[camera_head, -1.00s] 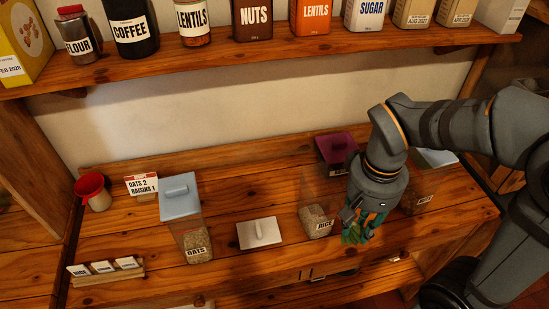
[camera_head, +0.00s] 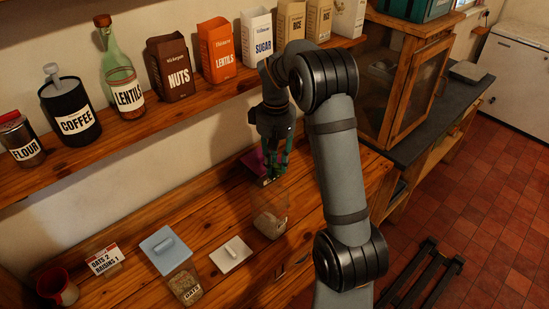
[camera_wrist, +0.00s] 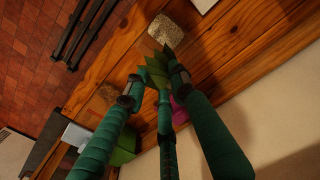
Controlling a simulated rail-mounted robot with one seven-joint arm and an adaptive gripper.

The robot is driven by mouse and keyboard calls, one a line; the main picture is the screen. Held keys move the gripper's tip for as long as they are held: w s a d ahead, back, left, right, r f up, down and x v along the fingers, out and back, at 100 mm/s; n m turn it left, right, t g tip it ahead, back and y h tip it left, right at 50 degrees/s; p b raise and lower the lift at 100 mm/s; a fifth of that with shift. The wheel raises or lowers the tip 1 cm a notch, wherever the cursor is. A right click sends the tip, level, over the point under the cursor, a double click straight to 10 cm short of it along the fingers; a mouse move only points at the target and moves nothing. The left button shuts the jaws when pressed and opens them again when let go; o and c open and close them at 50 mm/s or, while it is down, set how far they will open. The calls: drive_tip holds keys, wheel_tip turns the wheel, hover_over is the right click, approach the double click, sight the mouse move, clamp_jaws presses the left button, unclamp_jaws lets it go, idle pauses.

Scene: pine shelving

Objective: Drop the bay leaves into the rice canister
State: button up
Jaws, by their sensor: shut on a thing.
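My gripper (camera_head: 270,181) has green fingers and points down near the rim of the clear rice canister (camera_head: 268,222). Pale rice lies in the canister's bottom, and no lid is on it. In the wrist view, my gripper (camera_wrist: 152,84) is shut on the green bay leaves (camera_wrist: 157,66), which stick out past the fingertips. The rice canister (camera_wrist: 172,36) lies just beyond the leaf tips there, seen from above. In the head view the leaves are mostly hidden by the fingers. I cannot tell whether they are over the opening.
A white lid (camera_head: 231,254) lies on the wooden counter left of the canister. The oats canister (camera_head: 185,287) with its blue lid (camera_head: 163,246) stands further left. A purple lid (camera_head: 252,160) shows behind my gripper. The upper shelf holds the coffee jar (camera_head: 71,112) and several packets.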

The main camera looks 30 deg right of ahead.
sight(275, 167)
drive_tip(key=f+b, duration=0.4)
drive_tip(key=f, duration=0.1)
drive_tip(key=shift+a+f+b, duration=0.2)
drive_tip(key=shift+f+b, duration=0.15)
drive_tip(key=shift+b, duration=0.05)
drive_tip(key=o, duration=0.7)
drive_tip(key=shift+o, duration=0.3)
drive_tip(key=shift+r, duration=0.1)
wheel_tip(275, 167, up, 12)
drive_tip(key=shift+f, duration=0.1)
